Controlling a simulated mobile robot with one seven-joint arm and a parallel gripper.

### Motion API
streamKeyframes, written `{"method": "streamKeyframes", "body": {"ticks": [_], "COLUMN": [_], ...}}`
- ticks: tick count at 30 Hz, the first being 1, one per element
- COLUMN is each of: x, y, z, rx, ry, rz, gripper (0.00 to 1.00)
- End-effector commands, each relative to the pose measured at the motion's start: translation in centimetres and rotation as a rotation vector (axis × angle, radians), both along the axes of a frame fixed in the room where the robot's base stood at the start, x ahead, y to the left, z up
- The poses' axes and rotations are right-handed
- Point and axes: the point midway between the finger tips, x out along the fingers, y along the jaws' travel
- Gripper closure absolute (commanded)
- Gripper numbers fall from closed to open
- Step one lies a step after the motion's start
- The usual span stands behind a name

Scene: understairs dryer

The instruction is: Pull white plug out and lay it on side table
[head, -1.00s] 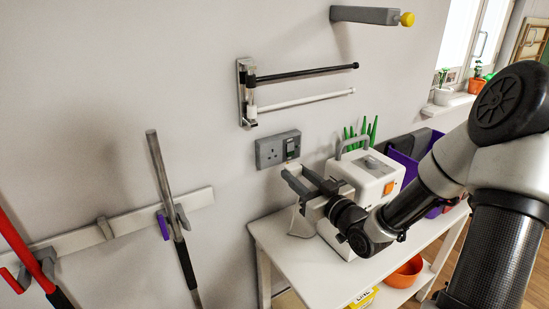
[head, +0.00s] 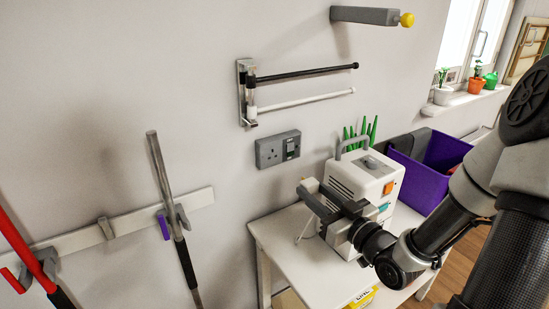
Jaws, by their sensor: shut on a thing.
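My gripper (head: 311,189) is above the back left of the white side table (head: 290,262), in front of the white boxy appliance. Its fingers point left and are shut on the white plug (head: 310,185), of which a small pale part shows between the fingertips. The plug is clear of the wall and held above the tabletop. A thin pale line, perhaps its cord, hangs below the fingers. The grey wall socket (head: 278,149) is up and to the left of my gripper, with no plug in it.
The white appliance (head: 343,182) with a grey handle and orange button stands behind my gripper. A purple bin (head: 427,180) is to its right. The front left of the tabletop is clear.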

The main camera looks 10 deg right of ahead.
Motion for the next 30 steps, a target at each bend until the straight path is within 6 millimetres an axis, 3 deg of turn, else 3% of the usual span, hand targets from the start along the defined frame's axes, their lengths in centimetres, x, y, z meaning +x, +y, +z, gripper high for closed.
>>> {"method": "streamKeyframes", "body": {"ticks": [30], "x": [-2.1], "y": [-0.6], "z": [0.0], "rx": [-0.001], "ry": [0.000], "rz": [0.001], "gripper": [1.00]}}
